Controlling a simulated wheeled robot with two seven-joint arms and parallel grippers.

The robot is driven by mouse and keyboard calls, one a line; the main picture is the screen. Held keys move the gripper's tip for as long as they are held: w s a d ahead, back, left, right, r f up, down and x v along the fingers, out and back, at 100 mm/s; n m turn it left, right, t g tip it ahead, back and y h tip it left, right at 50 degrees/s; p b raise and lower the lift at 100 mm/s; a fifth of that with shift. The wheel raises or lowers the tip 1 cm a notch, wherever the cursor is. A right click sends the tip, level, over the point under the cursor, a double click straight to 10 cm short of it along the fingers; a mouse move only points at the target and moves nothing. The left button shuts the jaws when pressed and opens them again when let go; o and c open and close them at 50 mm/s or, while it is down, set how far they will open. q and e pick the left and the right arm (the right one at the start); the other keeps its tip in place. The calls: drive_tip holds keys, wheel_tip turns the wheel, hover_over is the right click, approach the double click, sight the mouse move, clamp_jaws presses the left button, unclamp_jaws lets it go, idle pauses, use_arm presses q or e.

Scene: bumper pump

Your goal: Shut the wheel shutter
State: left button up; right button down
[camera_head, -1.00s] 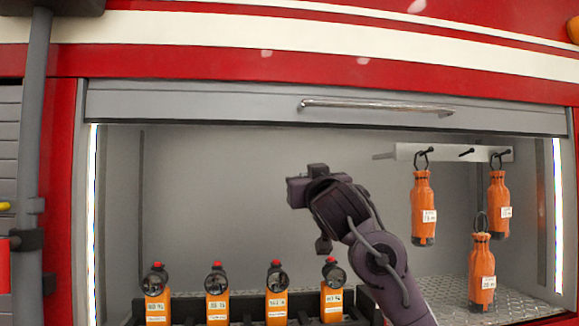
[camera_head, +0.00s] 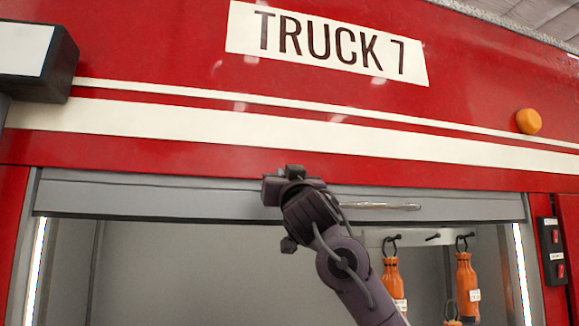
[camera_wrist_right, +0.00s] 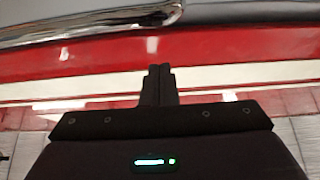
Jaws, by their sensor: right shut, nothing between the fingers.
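The grey wheel shutter (camera_head: 130,196) is rolled up, with its bottom slat across the top of the open locker. A chrome bar handle (camera_head: 385,206) is fixed on that slat. My right gripper (camera_head: 274,190) is in front of the slat in the head view, left of the handle's visible part. My forearm hides the handle's left end. In the right wrist view the gripper's fingers (camera_wrist_right: 158,72) are together with nothing between them, and the handle (camera_wrist_right: 90,24) crosses the upper left, apart from the fingertips. My left gripper is not in view.
Orange bottles (camera_head: 466,285) hang on hooks at the locker's right. A switch panel (camera_head: 553,250) is on the right frame. A dark box with a white face (camera_head: 30,50) juts in at upper left. The locker's left part looks clear.

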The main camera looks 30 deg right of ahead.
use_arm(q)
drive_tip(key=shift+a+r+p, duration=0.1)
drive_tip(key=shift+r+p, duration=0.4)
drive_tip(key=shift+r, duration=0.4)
use_arm(e)
drive_tip(key=f, duration=0.4)
drive_tip(key=shift+w+d, duration=0.1)
drive_tip(key=shift+w, duration=0.2)
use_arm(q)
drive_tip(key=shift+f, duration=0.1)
use_arm(e)
drive_tip(key=shift+f, duration=0.1)
use_arm(q)
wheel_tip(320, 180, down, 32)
drive_tip(key=b, duration=3.2)
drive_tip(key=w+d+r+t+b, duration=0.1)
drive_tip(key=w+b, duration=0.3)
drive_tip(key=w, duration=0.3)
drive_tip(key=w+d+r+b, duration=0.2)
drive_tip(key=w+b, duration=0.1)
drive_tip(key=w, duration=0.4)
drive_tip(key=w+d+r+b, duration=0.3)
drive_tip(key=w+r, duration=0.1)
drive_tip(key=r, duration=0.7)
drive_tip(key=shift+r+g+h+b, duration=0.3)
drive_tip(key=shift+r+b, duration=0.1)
use_arm(e)
wheel_tip(320, 180, down, 55)
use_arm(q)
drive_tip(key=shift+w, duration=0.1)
